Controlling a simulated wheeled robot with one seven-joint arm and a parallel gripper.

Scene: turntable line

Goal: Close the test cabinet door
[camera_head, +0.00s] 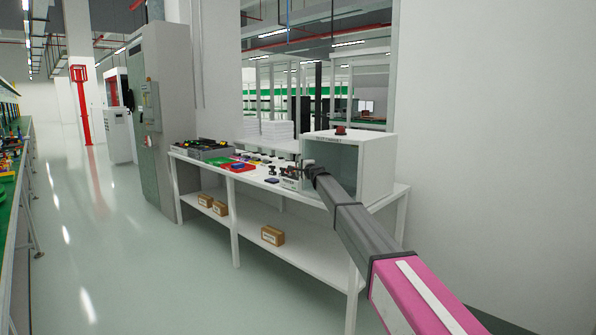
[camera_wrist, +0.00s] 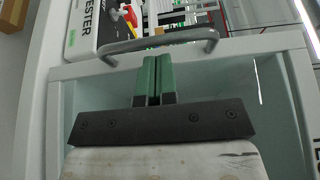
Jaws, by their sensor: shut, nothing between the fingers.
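The test cabinet (camera_head: 378,172) is a white box with a red lamp on top, at the right end of the workbench. Its pale teal inside shows through the front in the head view. My arm covers part of its lower left front, so how far the door stands open is hard to tell. In the wrist view a grey bar handle (camera_wrist: 195,36) sits on a white frame edge (camera_wrist: 255,43). My gripper (camera_wrist: 155,58) has its green fingers together and empty, tips just short of the handle; contact cannot be told. The gripper also shows at the cabinet's left front (camera_head: 312,170).
A tester box (camera_head: 291,183) stands on the bench just left of the cabinet; it shows in the wrist view too (camera_wrist: 84,28). Coloured trays (camera_head: 238,168) and small parts lie further left. Cartons (camera_head: 272,236) sit on the lower shelf. The floor in front is clear.

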